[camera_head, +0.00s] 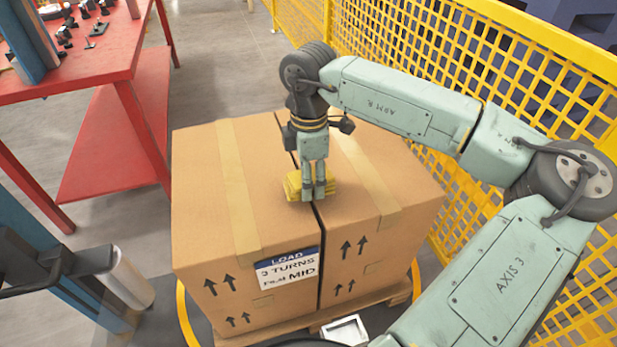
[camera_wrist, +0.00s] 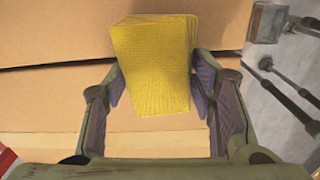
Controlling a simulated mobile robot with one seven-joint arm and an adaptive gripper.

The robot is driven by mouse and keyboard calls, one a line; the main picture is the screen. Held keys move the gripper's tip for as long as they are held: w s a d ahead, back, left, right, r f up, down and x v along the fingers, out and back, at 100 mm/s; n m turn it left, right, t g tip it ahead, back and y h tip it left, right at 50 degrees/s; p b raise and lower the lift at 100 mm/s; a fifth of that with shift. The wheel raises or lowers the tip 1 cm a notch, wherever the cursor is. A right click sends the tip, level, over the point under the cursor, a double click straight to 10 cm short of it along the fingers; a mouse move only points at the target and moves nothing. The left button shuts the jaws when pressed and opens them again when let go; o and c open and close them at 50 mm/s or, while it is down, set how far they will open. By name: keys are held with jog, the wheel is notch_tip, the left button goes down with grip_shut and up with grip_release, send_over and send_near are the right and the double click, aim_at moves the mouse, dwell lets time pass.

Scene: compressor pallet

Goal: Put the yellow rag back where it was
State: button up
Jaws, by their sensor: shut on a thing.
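The yellow rag (camera_head: 293,186) is a small folded stack at the top of two cardboard boxes, close to the seam between them. My gripper (camera_head: 314,197) points down over the boxes and is shut on the rag. In the wrist view the rag (camera_wrist: 155,55) sits between my gripper's two fingers (camera_wrist: 158,90), with the box seam running across behind it. Whether the rag touches the box top or is slightly above it, I cannot tell. The fingers hide part of the rag in the head view.
The left box (camera_head: 205,190) and right box (camera_head: 395,185) stand on a wooden pallet (camera_head: 400,298), with a load label (camera_head: 288,268) in front. A red table (camera_head: 95,75) with small parts stands at left. Yellow mesh fencing (camera_head: 425,50) runs behind and to the right.

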jog(key=shift+f, duration=0.95)
jog(key=shift+f+b, duration=0.3)
jog(key=shift+b, duration=0.25)
jog(key=o, duration=1.1)
jog(key=shift+s+r+p, duration=0.1)
jog(key=shift+r+p, duration=0.15)
jog(key=shift+p, duration=0.3)
jog(key=shift+r+p, duration=0.2)
jog(key=shift+p, duration=0.4)
jog(key=r+b, duration=0.1)
jog(key=r, duration=0.2)
jog(key=r+b, duration=0.1)
jog(key=r, duration=0.2)
jog(key=r+b, duration=0.1)
jog(key=r, duration=0.3)
jog(key=shift+a+r+b, duration=0.1)
jog(key=shift+a+b, duration=0.2)
jog(key=shift+a, duration=0.1)
